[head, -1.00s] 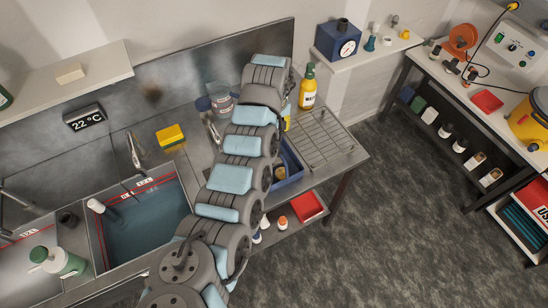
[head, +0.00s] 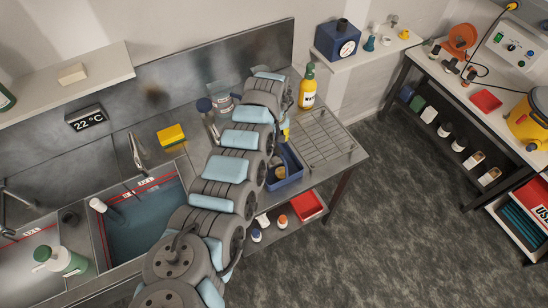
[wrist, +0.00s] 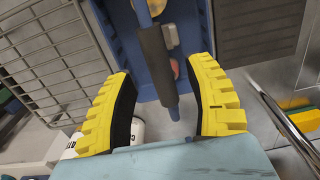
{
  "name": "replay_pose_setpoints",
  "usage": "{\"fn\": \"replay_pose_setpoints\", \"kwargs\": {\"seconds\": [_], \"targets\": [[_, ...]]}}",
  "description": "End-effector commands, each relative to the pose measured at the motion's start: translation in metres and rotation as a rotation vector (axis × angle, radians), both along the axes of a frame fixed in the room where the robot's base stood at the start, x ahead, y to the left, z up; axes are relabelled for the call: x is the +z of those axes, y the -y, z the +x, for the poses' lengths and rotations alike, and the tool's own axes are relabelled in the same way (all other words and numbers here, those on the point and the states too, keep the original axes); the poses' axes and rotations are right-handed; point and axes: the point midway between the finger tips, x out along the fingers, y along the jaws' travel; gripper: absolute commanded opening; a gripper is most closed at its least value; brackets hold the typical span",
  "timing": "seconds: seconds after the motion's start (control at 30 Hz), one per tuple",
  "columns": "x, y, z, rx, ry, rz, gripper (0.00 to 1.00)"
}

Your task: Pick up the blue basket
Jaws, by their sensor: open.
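The blue basket (head: 291,180) sits on the steel bench beside the wire rack in the head view, partly hidden by my arm. Its blue wall (wrist: 125,32) also shows at the top of the wrist view. A bar with a dark grey grip (wrist: 156,62) crosses the basket there. My gripper (wrist: 160,68) is open, with one yellow finger on each side of the grip. A gap shows between the grip and each finger. In the head view my gripper is mostly hidden behind my arm.
A wire rack (head: 325,138) lies right of the basket, and a yellow bottle (head: 307,88) stands behind it. A sink (head: 145,222) and a yellow sponge (head: 171,135) are to the left. A red tray (head: 308,206) is on the shelf below.

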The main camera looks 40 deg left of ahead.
Motion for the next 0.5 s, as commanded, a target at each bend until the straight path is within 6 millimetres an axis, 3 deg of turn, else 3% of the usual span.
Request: {"fn": "replay_pose_setpoints", "kwargs": {"seconds": [0.23, 0.5], "targets": [[-0.023, -0.001, 0.0, 0.0, -0.001, 0.001, 0.54], [-0.026, -0.001, 0.0, 0.001, 0.003, 0.001, 0.54]]}}
